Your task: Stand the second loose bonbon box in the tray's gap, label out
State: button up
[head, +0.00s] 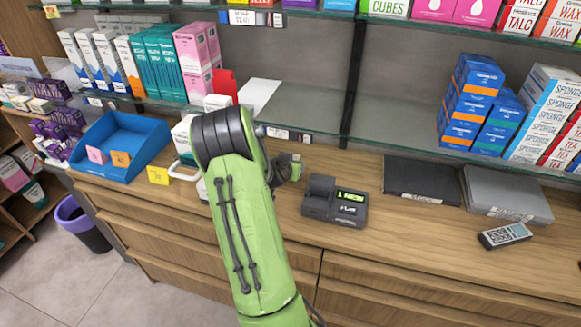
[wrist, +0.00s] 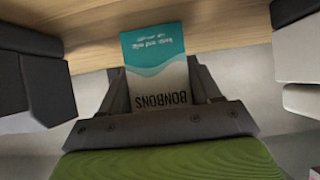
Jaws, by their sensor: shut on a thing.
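My gripper (wrist: 160,85) is shut on a bonbon box (wrist: 165,82) in the wrist view. The box is white with a teal end, and its "BONBONS" lettering faces the wrist camera and reads upside down there. In the head view my green arm hides the held box and most of the gripper. A blue tray (head: 148,162) sits on the counter at the left, to the left of my arm. It has a raised back, and its visible floor looks bare. A gap between boxes cannot be made out there.
A white-and-green box (head: 182,134) is partly behind my arm. A dark display terminal (head: 335,202) stands right of the arm. Glass shelves with boxes run above the counter. Bare wood (head: 400,250) lies right of the terminal.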

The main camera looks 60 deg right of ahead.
jog(key=shift+r, duration=0.1)
jog(key=shift+r, duration=0.35)
jog(key=r, duration=0.2)
jog(key=shift+a+r, duration=0.35)
jog(key=a, duration=0.4)
jog(key=s+a+b, duration=0.1)
jog(key=a, duration=0.4)
jog(key=s+a+b, duration=0.1)
jog(key=a, duration=0.4)
jog(key=shift+s+a+f, duration=0.1)
jog(key=shift+a+f, duration=0.1)
jog(key=shift+a, duration=0.05)
jog(key=shift+a+b, duration=0.15)
jog(key=shift+b, duration=0.95)
jog(key=b, duration=0.2)
jog(key=shift+a+b, duration=0.4)
jog(key=shift+s+a+b, duration=0.15)
jog(key=shift+a+b, duration=0.4)
jog(key=shift+b, duration=0.5)
jog(key=shift+s+a+r, duration=0.1)
jog(key=shift+s+a, duration=0.05)
jog(key=shift+s, duration=0.05)
